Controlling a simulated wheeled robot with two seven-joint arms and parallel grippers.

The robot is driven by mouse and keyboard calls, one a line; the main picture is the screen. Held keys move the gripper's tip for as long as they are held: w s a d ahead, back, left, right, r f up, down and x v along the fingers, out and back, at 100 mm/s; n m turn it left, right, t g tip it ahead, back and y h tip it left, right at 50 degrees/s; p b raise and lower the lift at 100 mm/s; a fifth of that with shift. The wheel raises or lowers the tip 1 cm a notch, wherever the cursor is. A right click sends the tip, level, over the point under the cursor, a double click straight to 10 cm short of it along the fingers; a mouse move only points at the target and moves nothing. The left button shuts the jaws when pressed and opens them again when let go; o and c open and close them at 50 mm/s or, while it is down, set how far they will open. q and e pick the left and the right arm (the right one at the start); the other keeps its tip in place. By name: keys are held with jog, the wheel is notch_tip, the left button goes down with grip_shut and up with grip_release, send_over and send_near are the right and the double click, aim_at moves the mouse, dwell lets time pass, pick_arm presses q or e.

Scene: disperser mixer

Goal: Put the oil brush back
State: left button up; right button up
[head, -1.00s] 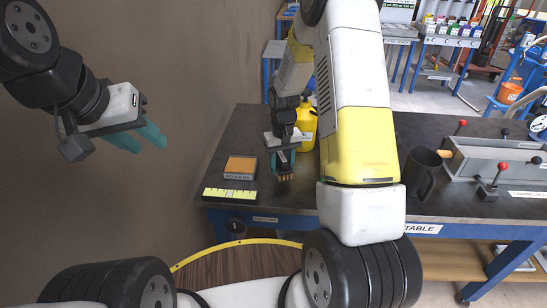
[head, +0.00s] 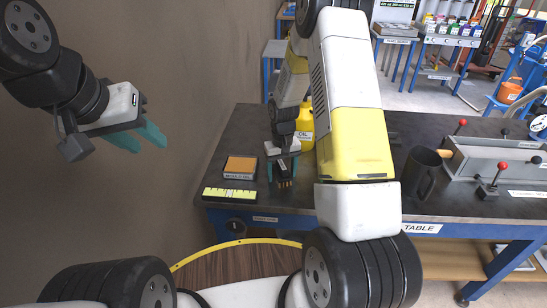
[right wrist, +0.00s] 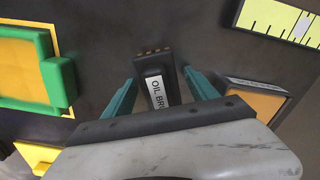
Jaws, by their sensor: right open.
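The oil brush (head: 284,172) is dark with a tan bristle end and appears to lie on the dark tabletop (head: 225,150). In the right wrist view the brush (right wrist: 157,85) shows a white label, partly hidden by my gripper. My right gripper (head: 282,172) is open, with one teal finger on each side of the brush. In the right wrist view a gap shows between the brush and both fingers (right wrist: 160,88). My left gripper (head: 152,146) is open and empty, in the air at the left, away from the table.
An orange pad in a dark tray (head: 240,167) and a yellow scale strip (head: 230,194) lie left of the brush. A yellow oil container (head: 306,128) stands behind my right gripper. A dark mug (head: 421,174) and a grey box with red-knobbed levers (head: 495,162) are at the right.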

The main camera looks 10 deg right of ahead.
aim_at(282, 164)
jog(key=shift+r, duration=0.1)
notch_tip(282, 164, up, 12)
jog(key=shift+f, duration=0.1)
jog(key=s+r+t, duration=0.2)
jog(key=s+r, duration=0.2)
jog(key=r, duration=0.6)
jog(key=s+a+r+t+y, duration=0.1)
jog(key=s+r+t, duration=0.1)
jog(key=s+r, duration=0.4)
jog(key=s+a+r+t+y, duration=0.1)
jog(key=s+r, duration=0.5)
jog(key=s, duration=0.8)
jog(key=shift+m+t, duration=0.3)
jog(key=shift+t, duration=0.3)
jog(key=shift+s+a, duration=0.1)
